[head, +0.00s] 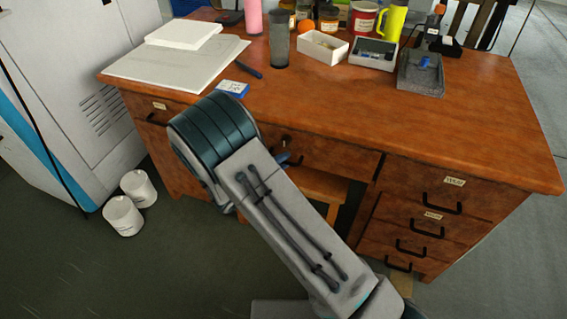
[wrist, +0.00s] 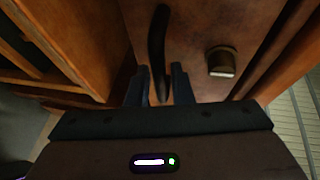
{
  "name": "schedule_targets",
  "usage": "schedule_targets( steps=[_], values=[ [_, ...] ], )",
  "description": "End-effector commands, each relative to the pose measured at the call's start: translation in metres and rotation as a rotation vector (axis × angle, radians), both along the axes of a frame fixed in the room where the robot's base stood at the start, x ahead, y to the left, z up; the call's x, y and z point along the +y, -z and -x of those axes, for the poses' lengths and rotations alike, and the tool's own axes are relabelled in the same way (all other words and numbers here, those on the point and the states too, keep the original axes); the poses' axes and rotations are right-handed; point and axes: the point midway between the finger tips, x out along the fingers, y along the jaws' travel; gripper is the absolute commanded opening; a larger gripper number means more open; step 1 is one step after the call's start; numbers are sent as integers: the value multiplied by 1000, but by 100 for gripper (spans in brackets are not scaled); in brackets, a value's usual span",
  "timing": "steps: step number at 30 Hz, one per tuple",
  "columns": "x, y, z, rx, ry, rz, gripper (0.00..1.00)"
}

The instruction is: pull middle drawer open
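The middle drawer (head: 335,158) is the wide wooden front under the desktop, between the two side pedestals. It looks closed in the head view. In the head view my arm hides most of the gripper and the handle.
The wooden desk (head: 450,130) carries papers, a white box (head: 320,47), cups and tools. The right pedestal has several labelled drawers with black handles (head: 442,204). A wooden stool (head: 322,185) stands under the desk. Two white tubs (head: 123,216) are on the floor at left.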

Motion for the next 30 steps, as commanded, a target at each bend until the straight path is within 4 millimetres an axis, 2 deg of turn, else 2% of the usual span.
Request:
schedule_targets(
  steps=[10, 11, 12, 13, 20, 26, 30],
  values=[
    [-3, 1, -4, -1, 0, 1, 20],
    [-3, 1, -4, 0, 0, 0, 15],
    [-3, 1, -4, 0, 0, 0, 4],
    [-3, 1, -4, 0, 0, 0, 0],
    [-3, 0, -2, 1, 0, 1, 0],
    [3, -2, 15, 3, -1, 2, 0],
    [12, -4, 40, 6, -2, 3, 0]
  ],
)
